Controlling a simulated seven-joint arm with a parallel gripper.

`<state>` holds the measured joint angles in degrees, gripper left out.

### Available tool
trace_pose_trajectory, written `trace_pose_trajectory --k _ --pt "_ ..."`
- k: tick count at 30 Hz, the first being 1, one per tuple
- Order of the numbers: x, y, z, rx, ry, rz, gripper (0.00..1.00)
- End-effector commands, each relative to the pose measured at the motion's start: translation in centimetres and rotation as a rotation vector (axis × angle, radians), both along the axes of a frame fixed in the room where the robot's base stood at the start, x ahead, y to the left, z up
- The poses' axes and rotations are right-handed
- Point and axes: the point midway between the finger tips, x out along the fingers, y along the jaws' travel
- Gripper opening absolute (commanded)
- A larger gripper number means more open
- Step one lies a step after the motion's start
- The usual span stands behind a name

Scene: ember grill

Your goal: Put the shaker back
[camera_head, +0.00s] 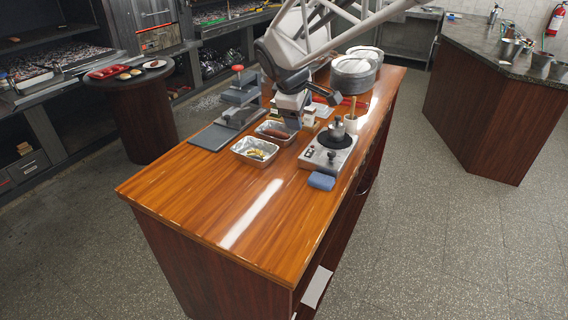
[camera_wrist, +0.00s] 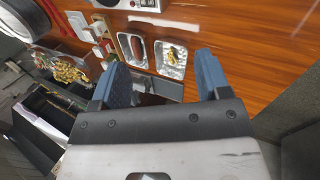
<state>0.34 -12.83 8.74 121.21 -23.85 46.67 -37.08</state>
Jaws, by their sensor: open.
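My gripper (camera_head: 291,122) hangs over the wooden counter, close to the foil trays in the head view. In the wrist view its two blue fingers (camera_wrist: 161,84) are spread apart with nothing between them. Several small containers (camera_head: 309,115) stand on the counter just right of my gripper. They also show at the upper left of the wrist view (camera_wrist: 99,29), with white and wooden sides. The shaker may be among them, but they are too small to tell which one it is.
Foil trays (camera_head: 255,151) hold food, one yellow. A burner (camera_head: 327,152) with a small pot stands to their right, with a blue sponge (camera_head: 321,181) in front. A red-knobbed press (camera_head: 240,90) and stacked plates (camera_head: 354,73) stand farther back. The counter's near end (camera_head: 230,205) is clear.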

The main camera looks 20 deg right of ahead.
Motion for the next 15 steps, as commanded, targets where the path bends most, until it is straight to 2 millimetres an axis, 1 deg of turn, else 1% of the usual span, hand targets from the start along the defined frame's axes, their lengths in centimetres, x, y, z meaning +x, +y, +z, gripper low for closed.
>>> trace_pose_trajectory --k 1,3,8,9,15 --pt "-1.8 0.2 0.1 0.027 -0.010 -0.042 0.70" --pt "-4.1 0.5 0.1 0.067 -0.020 -0.103 0.70" --pt "-9.2 1.4 -0.3 0.159 -0.041 -0.248 0.70" --pt "-10.5 1.6 -0.5 0.182 -0.045 -0.284 0.70" --pt "-16.7 2.7 -1.5 0.295 -0.061 -0.463 0.70"
